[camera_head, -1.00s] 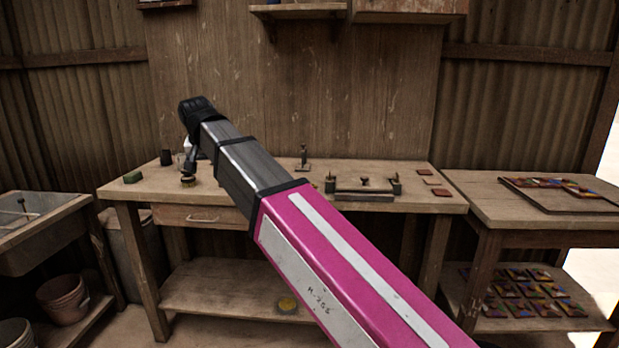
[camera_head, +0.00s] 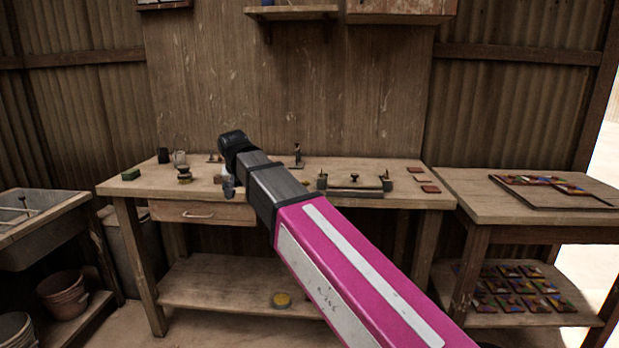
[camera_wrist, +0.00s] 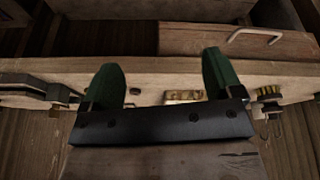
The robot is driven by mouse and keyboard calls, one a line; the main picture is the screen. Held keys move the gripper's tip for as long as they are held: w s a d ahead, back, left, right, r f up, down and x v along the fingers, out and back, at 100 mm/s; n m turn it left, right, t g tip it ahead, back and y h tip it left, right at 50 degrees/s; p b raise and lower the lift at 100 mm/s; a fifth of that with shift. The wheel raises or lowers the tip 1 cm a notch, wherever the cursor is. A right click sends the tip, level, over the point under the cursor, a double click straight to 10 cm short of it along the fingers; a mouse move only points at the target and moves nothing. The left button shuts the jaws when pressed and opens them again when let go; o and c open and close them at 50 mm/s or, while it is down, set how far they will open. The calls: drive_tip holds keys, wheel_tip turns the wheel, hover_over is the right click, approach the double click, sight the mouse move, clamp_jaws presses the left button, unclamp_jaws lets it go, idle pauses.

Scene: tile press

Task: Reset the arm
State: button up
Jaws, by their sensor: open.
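My arm crosses the head view from the lower right, its magenta and grey links reaching over the workbench (camera_head: 140,188) to a black joint near the bench's back. My gripper (camera_wrist: 161,75) shows in the wrist view with two green fingers spread apart and nothing held between them. In the head view the gripper is mostly hidden behind the arm. A small brass-coloured block (camera_wrist: 183,97) lies beyond the fingers in the wrist view, apart from them.
A green block (camera_head: 130,174), a brush (camera_head: 184,175) and a dark cup (camera_head: 163,155) stand on the bench's left. A long metal fixture (camera_head: 354,193) and small red tiles (camera_head: 430,189) lie right of the arm. A side table (camera_head: 470,190) stands at right, a sink (camera_head: 40,240) at left.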

drive_tip(key=w+d+f+g, duration=0.1)
drive_tip(key=w+d+f, duration=0.1)
drive_tip(key=d+f, duration=1.1)
drive_tip(key=s+d+f+g, duration=0.1)
drive_tip(key=s+d+f, duration=0.4)
drive_tip(key=d+f, duration=0.6)
drive_tip(key=s+d+f+m+g, duration=0.1)
drive_tip(key=s+d+f, duration=0.5)
drive_tip(key=d+f, duration=0.6)
drive_tip(key=d, duration=0.3)
drive_tip(key=shift+d+f+m+g, duration=0.2)
drive_tip(key=shift+m+g, duration=0.1)
